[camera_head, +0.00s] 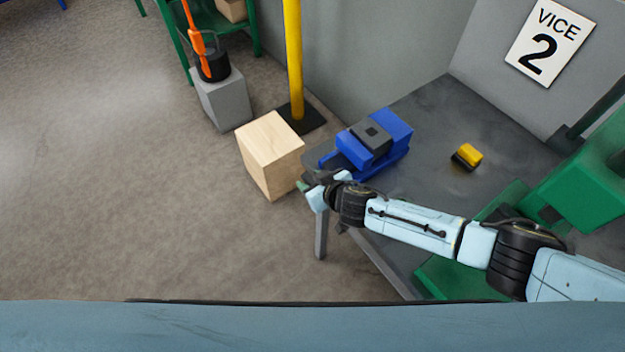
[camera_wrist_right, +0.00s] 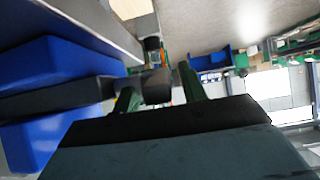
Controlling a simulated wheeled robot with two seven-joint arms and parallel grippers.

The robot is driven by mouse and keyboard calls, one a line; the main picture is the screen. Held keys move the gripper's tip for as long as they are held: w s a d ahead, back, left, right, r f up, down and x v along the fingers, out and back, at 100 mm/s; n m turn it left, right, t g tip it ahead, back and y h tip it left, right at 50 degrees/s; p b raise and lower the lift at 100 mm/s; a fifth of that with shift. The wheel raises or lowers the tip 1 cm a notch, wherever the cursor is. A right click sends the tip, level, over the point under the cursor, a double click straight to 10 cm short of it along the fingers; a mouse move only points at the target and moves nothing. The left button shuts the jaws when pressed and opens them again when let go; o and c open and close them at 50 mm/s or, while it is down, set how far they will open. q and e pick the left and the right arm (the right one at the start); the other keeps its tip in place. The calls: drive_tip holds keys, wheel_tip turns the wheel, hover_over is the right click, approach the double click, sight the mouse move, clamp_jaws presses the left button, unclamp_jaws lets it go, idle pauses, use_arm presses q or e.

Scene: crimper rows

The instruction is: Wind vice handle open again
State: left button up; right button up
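The blue vice (camera_head: 385,137) with dark grey jaws sits at the table's far left corner, below a sign reading VICE 2. In the right wrist view its blue body (camera_wrist_right: 50,60) fills the left side. My right gripper (camera_head: 307,187) is at the vice's front end, mostly hidden by its own wrist. In the right wrist view the green fingers of my right gripper (camera_wrist_right: 158,84) stand apart, with a dark rounded part of the vice handle (camera_wrist_right: 157,88) between them. Gaps seem to show on both sides; contact is not clear. My left gripper is out of view.
A pale wooden block (camera_head: 270,152) stands just left of the vice. A yellow post (camera_head: 294,60) rises behind it. A small yellow and black object (camera_head: 467,156) lies on the grey table (camera_head: 430,110). Green machinery (camera_head: 590,180) is at the right. The floor at left is open.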

drive_tip(key=shift+s+r, duration=0.1)
drive_tip(key=shift+s, duration=0.05)
drive_tip(key=v, duration=1.3)
